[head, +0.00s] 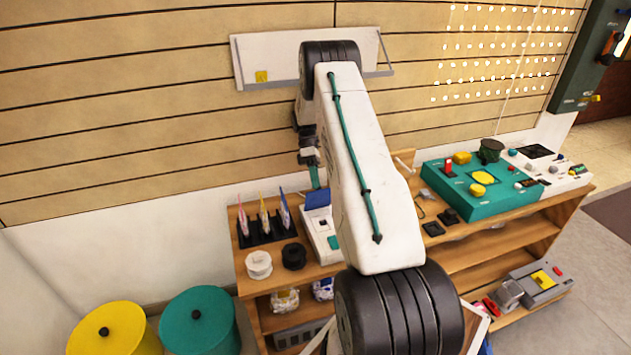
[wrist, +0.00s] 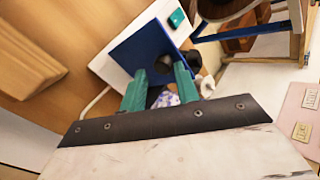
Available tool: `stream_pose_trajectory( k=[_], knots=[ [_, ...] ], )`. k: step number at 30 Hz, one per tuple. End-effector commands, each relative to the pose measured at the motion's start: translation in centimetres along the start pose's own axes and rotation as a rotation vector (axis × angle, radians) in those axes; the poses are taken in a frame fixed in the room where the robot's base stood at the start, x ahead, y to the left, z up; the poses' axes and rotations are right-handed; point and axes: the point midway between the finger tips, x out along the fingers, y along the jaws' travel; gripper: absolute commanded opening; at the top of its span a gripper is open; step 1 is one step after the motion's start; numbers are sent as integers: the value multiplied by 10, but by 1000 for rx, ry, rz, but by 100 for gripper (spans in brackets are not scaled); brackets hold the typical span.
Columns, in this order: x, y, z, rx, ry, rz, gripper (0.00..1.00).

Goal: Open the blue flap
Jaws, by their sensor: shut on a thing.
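The blue flap (head: 317,199) stands raised at an angle on a white box (head: 322,232) on the wooden bench. In the wrist view, the flap (wrist: 142,48) is a flat blue panel at the fingertips, and the white box (wrist: 108,68) shows beside it with a teal button (wrist: 177,18). My gripper (head: 314,178) reaches down to the flap from above. In the wrist view, its two green fingers (wrist: 160,76) are a little apart and touch the flap's near part, shut on it. The exact contact is partly hidden by the fingers.
A black rack (head: 265,232) with several pens stands left of the box, with white (head: 259,264) and black (head: 294,256) spools in front. A teal control panel (head: 480,184) is to the right. Yellow (head: 108,329) and teal (head: 199,322) drums stand at lower left.

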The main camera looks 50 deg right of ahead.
Motion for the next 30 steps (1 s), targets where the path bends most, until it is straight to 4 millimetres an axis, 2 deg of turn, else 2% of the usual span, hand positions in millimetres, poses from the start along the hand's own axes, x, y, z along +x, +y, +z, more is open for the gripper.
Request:
stream_pose_trajectory(
  k=[1, 4, 5, 6, 23, 26, 30],
  knots=[
    [9, 7, -3, -1, 3, 5, 0],
    [10, 6, -3, -1, 3, 5, 0],
    [10, 6, -3, -1, 3, 5, 39],
    [10, 7, -3, -1, 3, 5, 42],
    [8, 4, -1, -1, 2, 8, 42],
    [12, -3, 2, 0, 2, 8, 42],
    [28, -18, 8, -2, 0, 7, 42]
  ],
)
